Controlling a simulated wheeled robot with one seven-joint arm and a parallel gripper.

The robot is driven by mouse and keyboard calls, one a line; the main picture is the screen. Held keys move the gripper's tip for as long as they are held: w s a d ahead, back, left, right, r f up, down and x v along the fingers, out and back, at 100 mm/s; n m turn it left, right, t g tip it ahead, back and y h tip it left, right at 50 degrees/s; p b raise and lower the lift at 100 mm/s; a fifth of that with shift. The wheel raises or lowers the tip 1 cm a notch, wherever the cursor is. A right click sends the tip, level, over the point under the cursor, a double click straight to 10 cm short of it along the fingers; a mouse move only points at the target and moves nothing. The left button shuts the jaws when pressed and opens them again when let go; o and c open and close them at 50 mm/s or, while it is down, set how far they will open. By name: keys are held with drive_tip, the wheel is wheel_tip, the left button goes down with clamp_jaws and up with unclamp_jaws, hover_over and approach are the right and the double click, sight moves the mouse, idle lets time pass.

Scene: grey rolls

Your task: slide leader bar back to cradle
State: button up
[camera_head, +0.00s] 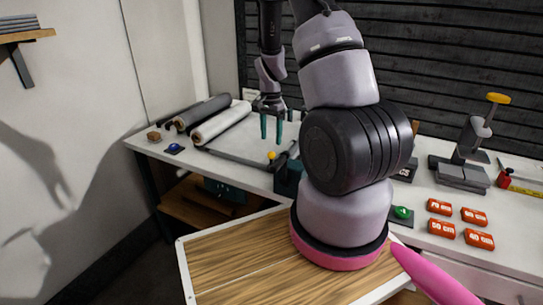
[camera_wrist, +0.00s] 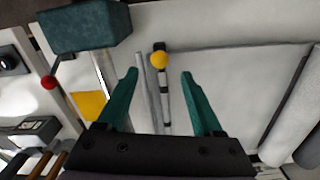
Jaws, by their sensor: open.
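My gripper (camera_head: 271,133) is open and empty, pointing down above the bench, with its two teal fingers apart. In the wrist view my gripper (camera_wrist: 159,76) frames a yellow ball knob (camera_wrist: 159,60) between its fingertips. The knob tops a dark, banded piece (camera_wrist: 165,95). The same yellow knob (camera_head: 271,155) shows below the fingers in the head view, with a visible gap. A long dark bar (camera_head: 236,159) runs left from near the knob along the bench. I cannot tell for certain which piece is the leader bar or its cradle.
A pale roll (camera_head: 222,123) and a dark roll (camera_head: 205,109) lie at the back left. Several orange length blocks (camera_head: 441,229) and a green button (camera_head: 403,212) are at right. A wooden board (camera_head: 240,262) is in front.

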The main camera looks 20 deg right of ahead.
sight(271, 158)
wheel_tip(271, 158, down, 10)
drive_tip(key=shift+r, duration=0.1)
idle(0.4)
clamp_jaws()
idle(1.2)
